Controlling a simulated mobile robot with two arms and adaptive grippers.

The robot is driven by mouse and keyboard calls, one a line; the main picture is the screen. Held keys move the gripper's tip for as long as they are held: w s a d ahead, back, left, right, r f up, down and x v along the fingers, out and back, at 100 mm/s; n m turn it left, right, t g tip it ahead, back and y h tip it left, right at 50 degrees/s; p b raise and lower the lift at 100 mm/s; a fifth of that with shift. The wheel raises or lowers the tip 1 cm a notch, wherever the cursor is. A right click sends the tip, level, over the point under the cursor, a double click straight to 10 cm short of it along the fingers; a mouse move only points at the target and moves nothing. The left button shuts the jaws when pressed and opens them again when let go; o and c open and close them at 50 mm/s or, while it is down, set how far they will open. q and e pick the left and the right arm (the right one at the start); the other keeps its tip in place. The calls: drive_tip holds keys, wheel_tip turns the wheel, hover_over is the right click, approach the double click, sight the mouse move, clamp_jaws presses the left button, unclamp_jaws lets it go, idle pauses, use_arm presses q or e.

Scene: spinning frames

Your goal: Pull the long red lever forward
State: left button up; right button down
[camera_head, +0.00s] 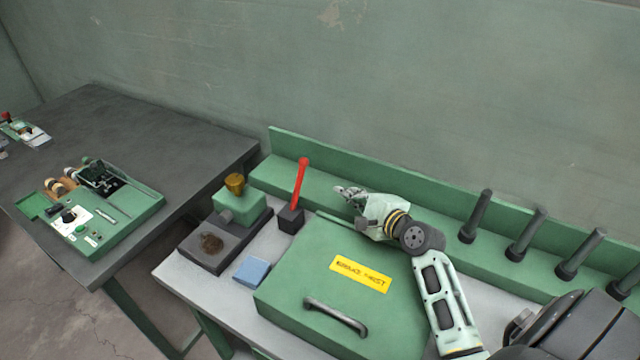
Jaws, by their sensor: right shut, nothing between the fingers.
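The long red lever (300,182) stands up from a small dark block (290,219) at the back of the workbench. It leans slightly to the right, with its rounded red knob at the top. My right gripper (338,190) is just to the right of the lever, with its fingers pointing left toward it. A gap shows between the fingers and the lever. The gripper is shut and holds nothing. My left gripper is not in view.
A green case (290,290) with a yellow label and dark handle fills the bench front. A green box with a brown knob (235,184), a dark tray (188,258) and a blue block (252,271) sit left. Several dark pegs (475,215) stand right along the back ledge.

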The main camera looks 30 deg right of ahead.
sight(297, 189)
drive_tip(key=shift+w+f, duration=0.1)
drive_tip(key=shift+w, duration=0.4)
drive_tip(key=x, duration=0.9)
drive_tip(key=shift+p, duration=0.35)
drive_tip(key=a+r+p, duration=0.1)
drive_tip(key=a+p, duration=0.1)
drive_tip(key=shift+s+a+r+p, duration=0.3)
drive_tip(key=shift+s+r+p, duration=0.05)
drive_tip(key=shift+p, duration=0.05)
drive_tip(key=shift+s+a+r, duration=0.15)
drive_tip(key=shift+s+a, duration=0.1)
drive_tip(key=shift+a, duration=0.15)
drive_tip(key=shift+w, duration=0.1)
